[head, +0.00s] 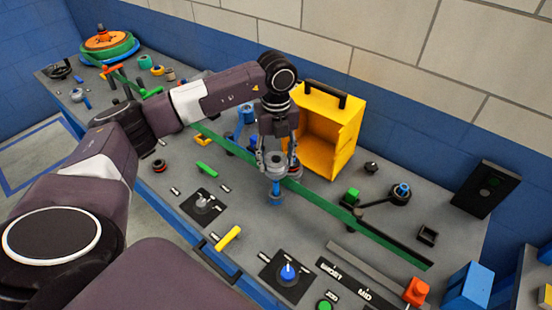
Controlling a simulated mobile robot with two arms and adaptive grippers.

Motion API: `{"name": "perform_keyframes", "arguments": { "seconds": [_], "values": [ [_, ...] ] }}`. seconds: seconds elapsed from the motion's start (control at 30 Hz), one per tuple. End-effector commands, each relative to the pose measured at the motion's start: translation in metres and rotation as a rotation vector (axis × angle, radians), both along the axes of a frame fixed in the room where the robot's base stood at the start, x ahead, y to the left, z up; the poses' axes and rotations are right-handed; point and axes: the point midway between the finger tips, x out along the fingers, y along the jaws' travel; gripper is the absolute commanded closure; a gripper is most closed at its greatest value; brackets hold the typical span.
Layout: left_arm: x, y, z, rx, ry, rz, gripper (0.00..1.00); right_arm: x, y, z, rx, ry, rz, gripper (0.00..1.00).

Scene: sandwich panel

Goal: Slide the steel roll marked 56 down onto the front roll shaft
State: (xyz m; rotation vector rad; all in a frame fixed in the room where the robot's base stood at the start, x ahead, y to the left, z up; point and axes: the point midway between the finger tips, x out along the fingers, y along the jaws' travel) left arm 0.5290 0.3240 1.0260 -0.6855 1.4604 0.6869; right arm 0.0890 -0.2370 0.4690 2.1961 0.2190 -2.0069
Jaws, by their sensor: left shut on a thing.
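My left gripper (274,158) points down over the middle of the panel and is shut on a grey steel roll (276,171). A blue upright shaft (276,188) shows directly below the roll, on a blue base. The roll looks in line with this shaft, but I cannot tell whether it is around the shaft's top or just above it. The mark 56 is not readable. My right gripper is not in view.
A yellow open-fronted box (346,122) with a black handle stands close behind and right of the gripper. A long green strip (350,220) runs diagonally past the shaft. A yellow handle (228,238) and blue knob (288,271) are in front.

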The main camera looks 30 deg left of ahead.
Motion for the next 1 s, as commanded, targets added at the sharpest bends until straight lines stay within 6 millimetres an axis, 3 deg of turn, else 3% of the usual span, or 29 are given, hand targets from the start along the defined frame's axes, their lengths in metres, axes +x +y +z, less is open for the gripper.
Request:
{"name": "perform_keyframes", "arguments": {
  "seconds": [1.0],
  "values": [
    [0.000,0.000,-0.029,0.000,-0.001,0.000,0.87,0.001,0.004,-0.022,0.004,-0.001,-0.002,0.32]
  ]
}}
